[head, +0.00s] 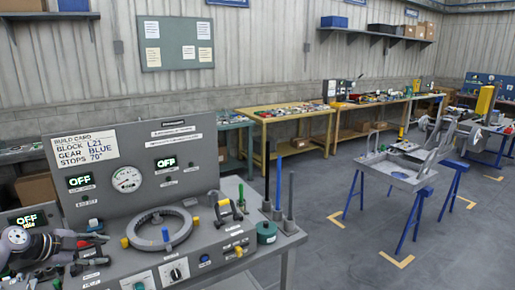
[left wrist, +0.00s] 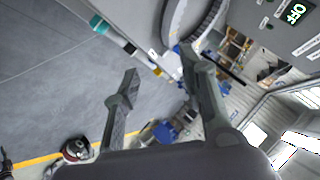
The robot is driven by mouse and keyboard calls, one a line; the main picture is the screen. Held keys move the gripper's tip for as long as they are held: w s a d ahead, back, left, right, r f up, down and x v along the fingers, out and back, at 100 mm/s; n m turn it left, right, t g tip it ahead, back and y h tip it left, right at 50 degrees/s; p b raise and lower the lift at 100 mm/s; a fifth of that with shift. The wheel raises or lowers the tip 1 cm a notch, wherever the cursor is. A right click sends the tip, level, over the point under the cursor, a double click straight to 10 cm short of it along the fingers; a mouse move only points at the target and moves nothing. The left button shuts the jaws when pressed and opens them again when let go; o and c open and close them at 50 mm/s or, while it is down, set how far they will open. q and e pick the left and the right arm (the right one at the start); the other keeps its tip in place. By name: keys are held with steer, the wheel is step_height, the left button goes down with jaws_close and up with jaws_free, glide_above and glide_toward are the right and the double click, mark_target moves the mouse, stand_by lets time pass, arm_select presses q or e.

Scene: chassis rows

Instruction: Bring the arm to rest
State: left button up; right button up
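My left arm comes in at the lower left of the head view, low in front of the grey bench panel. My left gripper (head: 98,249) is at its end, over the left part of the bench. In the left wrist view the left gripper (left wrist: 158,62) shows two dark fingers spread well apart with nothing between them. The bench edge and a grey ring show beyond the fingertips, with grey floor to the left. My right arm and right gripper show in neither view.
The bench carries a grey ring fixture (head: 160,228), a gauge (head: 126,179), a build card (head: 84,148), a green spool (head: 266,232) and upright rods. A tray (head: 400,178) on blue trestles stands at right. The floor (head: 340,255) between is clear.

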arm_select(q)
steer(key=s+d+f+n+t+h, duration=0.1)
steer(key=d+n+t, duration=0.15)
steer(key=d, duration=1.15)
steer(key=s+d+f+n+t+h, duration=0.15)
steer(key=d+t, duration=0.25)
steer(key=d, duration=0.9)
steer(key=s+a+f+n+g+y, duration=0.1)
steer(key=s+f+n+g+y, duration=0.25)
steer(key=s, duration=0.95)
steer(key=s+f+n+g+y, duration=0.2)
steer(key=s+f+n+g, duration=0.25)
steer(key=s, duration=0.75)
steer(key=s+a+f+n+g+y, duration=0.1)
steer(key=s+f+n+g+y, duration=0.25)
steer(key=s, duration=0.95)
step_height(320, 180, down, 28)
steer(key=m+g+h+b, duration=0.1)
steer(key=g+b, duration=0.1)
steer(key=s+a+f+g, duration=0.1)
steer(key=s+a+f, duration=0.1)
steer(key=s+f, duration=1.6)
steer(key=shift+a+f+b, duration=0.35)
steer(key=shift+f+b, duration=0.05)
steer(key=shift+f, duration=0.15)
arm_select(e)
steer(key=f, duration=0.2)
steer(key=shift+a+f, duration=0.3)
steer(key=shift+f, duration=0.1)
